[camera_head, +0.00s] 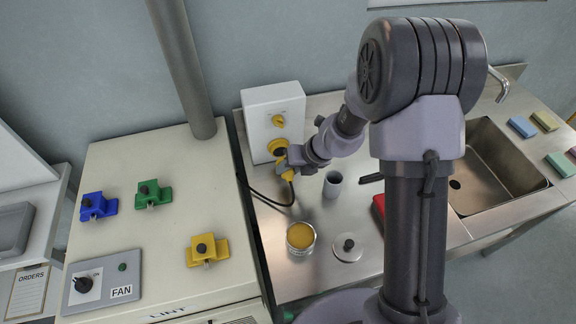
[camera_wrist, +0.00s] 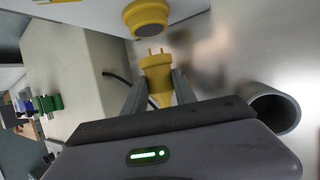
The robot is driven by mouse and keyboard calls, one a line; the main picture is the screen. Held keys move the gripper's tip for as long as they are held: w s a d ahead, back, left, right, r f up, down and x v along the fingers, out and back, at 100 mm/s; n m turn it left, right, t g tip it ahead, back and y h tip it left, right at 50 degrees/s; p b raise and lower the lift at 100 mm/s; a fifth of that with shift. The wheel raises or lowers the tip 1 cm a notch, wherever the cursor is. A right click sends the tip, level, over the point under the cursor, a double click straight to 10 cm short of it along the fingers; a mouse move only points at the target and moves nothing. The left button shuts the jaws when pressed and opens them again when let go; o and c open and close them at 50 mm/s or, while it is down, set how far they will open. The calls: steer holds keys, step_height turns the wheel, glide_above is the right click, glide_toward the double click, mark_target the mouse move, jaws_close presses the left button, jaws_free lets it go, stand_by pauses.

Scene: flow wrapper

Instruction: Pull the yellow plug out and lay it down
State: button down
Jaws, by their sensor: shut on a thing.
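The yellow plug (camera_wrist: 157,72) is between the two fingers of my gripper (camera_wrist: 158,84), which is shut on it. Its two metal pins show and point toward the round yellow socket (camera_wrist: 146,17), with a gap between them. The socket is on the front of a white box (camera_head: 275,101) that also carries a yellow knob (camera_head: 278,121). In the head view my gripper (camera_head: 286,170) is in front of the socket (camera_head: 277,147), above the steel counter (camera_head: 271,222). The plug's black cable (camera_head: 268,199) runs down and left from it.
A grey cup (camera_head: 332,185) stands close right of my gripper. A jar with orange content (camera_head: 300,238) and a round lid with a black knob (camera_head: 348,248) are nearer. A red object (camera_head: 378,208) is partly hidden by my arm. A sink (camera_head: 497,172) lies right; bare counter lies left of the jar.

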mark_target(291, 178)
steer(key=shift+s+d+b, duration=0.15)
steer(key=shift+s+b, duration=0.25)
steer(key=shift+s, duration=0.35)
steer(key=shift+s+d+b, duration=0.15)
steer(key=shift+s+b, duration=0.2)
steer(key=shift+s, duration=0.4)
